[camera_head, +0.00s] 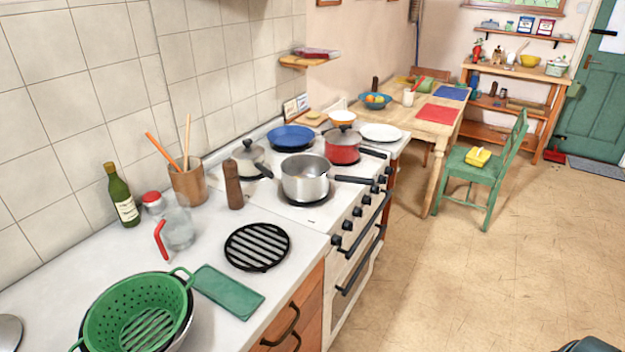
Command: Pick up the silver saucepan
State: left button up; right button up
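The silver saucepan (306,188) stands upright and without a lid on the front left burner of the white stove. Its dark handle points right, out over the stove's front edge. A second silver pan (247,160), with a lid and a black knob, stands behind it to the left. Neither of my grippers is in view, so I cannot see whether they are open or shut.
A red lidded pot (342,150) and a blue pan (290,137) stand behind the saucepan. A brown pepper mill (233,186) stands to its left. A black trivet (257,247) and green colander (137,312) are on the counter.

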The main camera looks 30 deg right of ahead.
aim_at(314, 170)
jog(key=i+l, duration=0.1)
jog(key=l, duration=0.2)
jog(key=i+l+u, duration=0.15)
jog(key=l, duration=0.2)
jog(key=i+l, duration=0.1)
jog(key=l, duration=0.25)
jog(key=i+l+u, duration=0.1)
jog(key=l, duration=0.2)
